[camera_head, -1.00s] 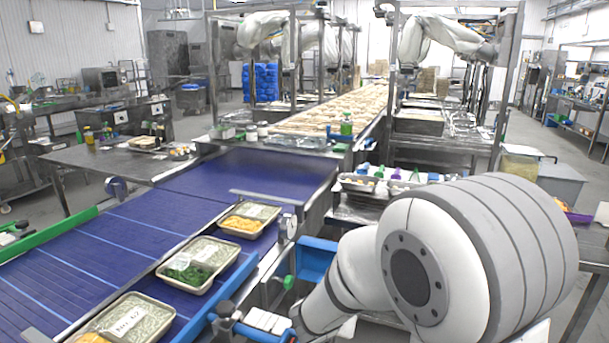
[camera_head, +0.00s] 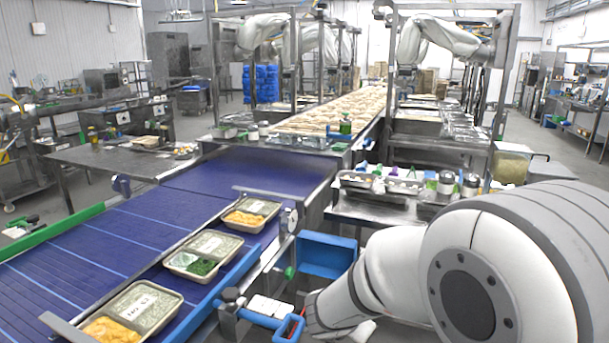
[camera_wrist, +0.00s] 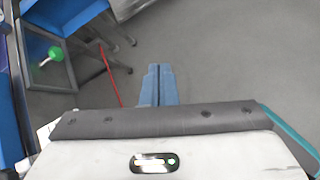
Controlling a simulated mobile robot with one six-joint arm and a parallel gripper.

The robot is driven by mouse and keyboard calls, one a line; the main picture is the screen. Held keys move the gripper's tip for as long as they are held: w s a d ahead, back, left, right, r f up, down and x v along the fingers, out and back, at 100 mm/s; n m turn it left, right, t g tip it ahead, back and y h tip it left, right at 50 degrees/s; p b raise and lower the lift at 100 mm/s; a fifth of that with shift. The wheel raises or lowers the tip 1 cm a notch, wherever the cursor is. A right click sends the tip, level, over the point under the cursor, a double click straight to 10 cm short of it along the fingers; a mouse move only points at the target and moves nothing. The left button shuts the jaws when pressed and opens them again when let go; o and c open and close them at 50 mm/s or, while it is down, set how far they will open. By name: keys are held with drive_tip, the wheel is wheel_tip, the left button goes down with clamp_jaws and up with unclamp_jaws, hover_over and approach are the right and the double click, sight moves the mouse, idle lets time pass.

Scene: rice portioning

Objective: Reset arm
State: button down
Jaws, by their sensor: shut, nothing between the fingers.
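My arm (camera_head: 490,270) reaches in from the lower right in the head view, its end low beside the conveyor. In the wrist view my gripper (camera_wrist: 158,85) shows as two blue fingers pressed together, with nothing between them. They are over open grey floor and touch nothing that I can see. The fingers cannot be made out in the head view.
A blue conveyor (camera_head: 110,240) carries several food trays (camera_head: 203,252) along its right side. A blue bin (camera_head: 327,253) hangs beside it, near my arm. A metal side table (camera_head: 370,208) with bottles stands behind my arm. A green knob (camera_wrist: 54,54) shows in the wrist view.

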drive_tip(key=s+d+r+m+g, duration=0.2)
drive_tip(key=s+d+m, duration=0.25)
drive_tip(key=m, duration=0.25)
drive_tip(key=s+d+r+m+g, duration=0.1)
drive_tip(key=s+d+r+m, duration=0.2)
drive_tip(key=s+m, duration=0.3)
drive_tip(key=s+a+r+m+g+y, duration=0.2)
drive_tip(key=s+a+m+y, duration=0.1)
drive_tip(key=s+m, duration=0.6)
drive_tip(key=m+y, duration=0.1)
drive_tip(key=m, duration=0.3)
drive_tip(key=shift+a+r+m+y, duration=0.15)
drive_tip(key=shift+a+m+y, duration=0.15)
drive_tip(key=shift+a, duration=0.05)
drive_tip(key=shift+d, duration=0.1)
